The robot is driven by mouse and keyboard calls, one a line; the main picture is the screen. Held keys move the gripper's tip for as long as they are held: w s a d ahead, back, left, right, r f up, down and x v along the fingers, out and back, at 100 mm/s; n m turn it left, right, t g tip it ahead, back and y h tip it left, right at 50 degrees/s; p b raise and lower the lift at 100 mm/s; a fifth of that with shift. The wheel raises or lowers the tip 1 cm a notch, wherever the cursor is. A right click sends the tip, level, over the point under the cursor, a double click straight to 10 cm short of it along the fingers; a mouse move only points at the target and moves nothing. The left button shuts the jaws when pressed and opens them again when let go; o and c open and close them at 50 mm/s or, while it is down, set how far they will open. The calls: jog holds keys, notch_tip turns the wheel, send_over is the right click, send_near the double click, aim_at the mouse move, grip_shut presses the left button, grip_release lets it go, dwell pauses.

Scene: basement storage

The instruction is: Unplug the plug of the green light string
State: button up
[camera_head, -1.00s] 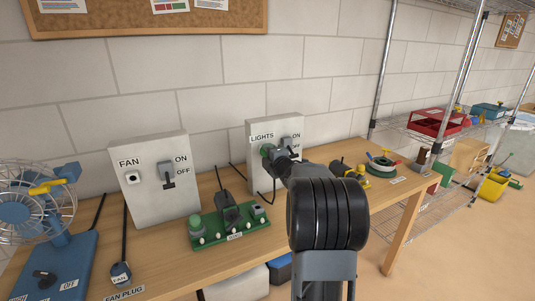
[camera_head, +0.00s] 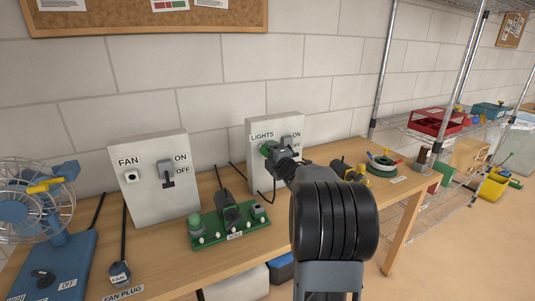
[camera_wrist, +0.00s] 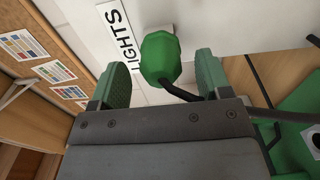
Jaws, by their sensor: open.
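The green plug (camera_head: 265,147) sits at the front of the white LIGHTS box (camera_head: 262,128), below its label. In the wrist view the plug (camera_wrist: 160,57) is a faceted green body with a dark cord leaving its near end. My gripper (camera_head: 277,152) is at the LIGHTS box in the head view. In the wrist view it is open (camera_wrist: 163,80), with one green-padded finger on each side of the plug and visible gaps between. My wrist covers part of the box and the cord. I cannot tell how deep the plug sits in its socket.
The LIGHTS switch (camera_head: 288,143) is just right of my gripper. A green board (camera_head: 234,238) with dark parts lies on the wooden bench (camera_head: 180,262) to the left. The FAN box (camera_head: 150,195) and blue fan (camera_head: 52,235) stand further left.

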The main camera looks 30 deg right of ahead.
jog(key=s+a, duration=0.1)
jog(key=s, duration=0.6)
jog(key=shift+b, duration=0.45)
jog(key=shift+w, duration=0.1)
jog(key=s+d+f+m+g+h, duration=0.45)
jog(key=f+m+g, duration=0.2)
jog(key=m, duration=0.25)
jog(key=s+a+f+m+g+p, duration=0.2)
jog(key=s+a+m+g+p, duration=0.15)
jog(key=m, duration=0.25)
jog(key=s+a+r+g+y+p, duration=0.2)
jog(key=s+a+r+p, duration=0.3)
jog(key=a, duration=0.8)
jog(key=s+a+r+m+g+y+p, duration=0.1)
jog(key=s+a+r+y+p, duration=0.4)
jog(key=a, duration=0.9)
jog(key=shift+s+g+p, duration=0.5)
jog(key=shift+s+g, duration=0.1)
jog(key=shift+s, duration=0.05)
